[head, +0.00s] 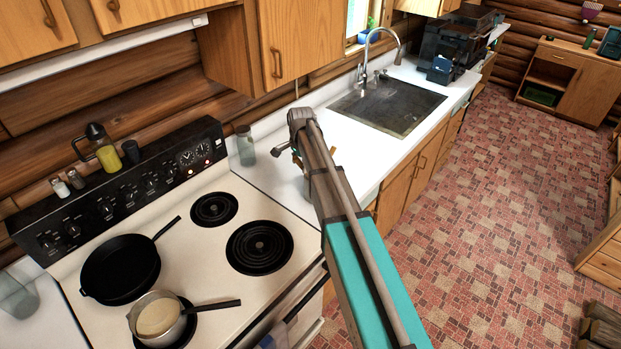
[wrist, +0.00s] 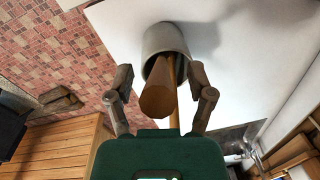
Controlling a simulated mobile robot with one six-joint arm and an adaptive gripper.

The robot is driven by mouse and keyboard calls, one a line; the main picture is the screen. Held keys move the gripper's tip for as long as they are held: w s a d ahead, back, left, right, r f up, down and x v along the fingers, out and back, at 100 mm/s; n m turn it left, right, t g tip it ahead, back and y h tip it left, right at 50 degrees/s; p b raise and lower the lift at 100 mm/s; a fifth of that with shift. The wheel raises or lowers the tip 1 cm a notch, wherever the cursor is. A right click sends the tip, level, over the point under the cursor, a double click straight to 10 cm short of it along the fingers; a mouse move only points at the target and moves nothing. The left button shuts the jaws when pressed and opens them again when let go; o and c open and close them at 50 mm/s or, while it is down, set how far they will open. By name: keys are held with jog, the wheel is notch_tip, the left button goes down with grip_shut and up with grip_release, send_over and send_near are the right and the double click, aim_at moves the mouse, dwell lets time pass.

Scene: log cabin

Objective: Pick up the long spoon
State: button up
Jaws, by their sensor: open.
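In the wrist view, wooden utensils stand in a pale grey round container (wrist: 160,38) on the white counter. A thick brown wooden piece (wrist: 158,98) points toward the camera, and a thinner wooden handle (wrist: 173,112) shows beside it. I cannot tell which of them is the long spoon. My gripper (wrist: 160,74) is open, with one finger on each side of the wooden pieces near the container's mouth. I see no clear grip on either piece. In the head view my arm hides most of the container and the utensils.
The stove (head: 205,265) is at left with a black pan (head: 120,268) and a small pot (head: 158,318). A glass jar (head: 246,146) stands behind the arm. The sink (head: 388,103) is farther along the counter. The tiled floor (head: 480,210) at right is clear.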

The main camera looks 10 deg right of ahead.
grip_shut()
jog(key=shift+r, duration=0.1)
dwell(0.4)
